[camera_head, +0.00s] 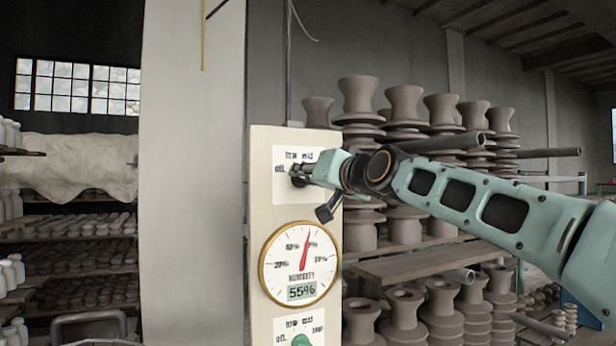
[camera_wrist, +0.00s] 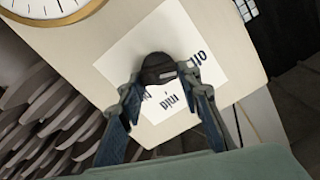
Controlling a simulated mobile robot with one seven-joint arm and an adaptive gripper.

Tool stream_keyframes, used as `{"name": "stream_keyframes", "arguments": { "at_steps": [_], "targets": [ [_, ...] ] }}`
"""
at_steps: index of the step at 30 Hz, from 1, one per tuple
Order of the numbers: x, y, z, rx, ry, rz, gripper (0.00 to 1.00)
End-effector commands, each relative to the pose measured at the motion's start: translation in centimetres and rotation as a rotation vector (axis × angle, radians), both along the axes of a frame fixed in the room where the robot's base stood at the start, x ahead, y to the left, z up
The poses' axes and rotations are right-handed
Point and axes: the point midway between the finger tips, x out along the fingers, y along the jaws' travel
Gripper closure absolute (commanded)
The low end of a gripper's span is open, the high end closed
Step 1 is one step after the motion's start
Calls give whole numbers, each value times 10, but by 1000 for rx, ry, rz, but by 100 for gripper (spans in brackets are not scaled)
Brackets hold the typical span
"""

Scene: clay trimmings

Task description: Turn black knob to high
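The black knob (camera_wrist: 158,68) sits on a white label (camera_wrist: 185,35) high on a cream panel (camera_head: 262,215). In the wrist view the label appears upside down, with "off" at its right and "mid" below the knob. My gripper (camera_head: 299,172) is at this label in the head view and hides much of the knob. In the wrist view my gripper (camera_wrist: 160,76) has one finger on each side of the knob, with both tips close to it. I cannot tell whether they press on it. The knob's pointer direction is not clear.
Below the label is a round humidity gauge (camera_head: 300,262) reading 55%. Under it a green knob (camera_head: 301,340) sits on a second label. Shelves of clay pots (camera_head: 405,235) stand right of the panel, behind my arm. A pale pillar (camera_head: 193,170) stands at its left.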

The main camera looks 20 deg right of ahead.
Motion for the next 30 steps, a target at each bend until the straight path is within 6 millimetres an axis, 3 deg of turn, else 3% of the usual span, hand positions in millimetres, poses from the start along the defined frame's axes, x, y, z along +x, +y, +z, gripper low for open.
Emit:
{"name": "stream_keyframes", "arguments": {
  "at_steps": [6, 17, 30],
  "targets": [
    [0, 0, 0, 0, 0, 0, 93],
    [0, -1, -1, 73, 3, -1, 93],
    [0, -3, -3, 432, 16, -1, 93]
  ]
}}
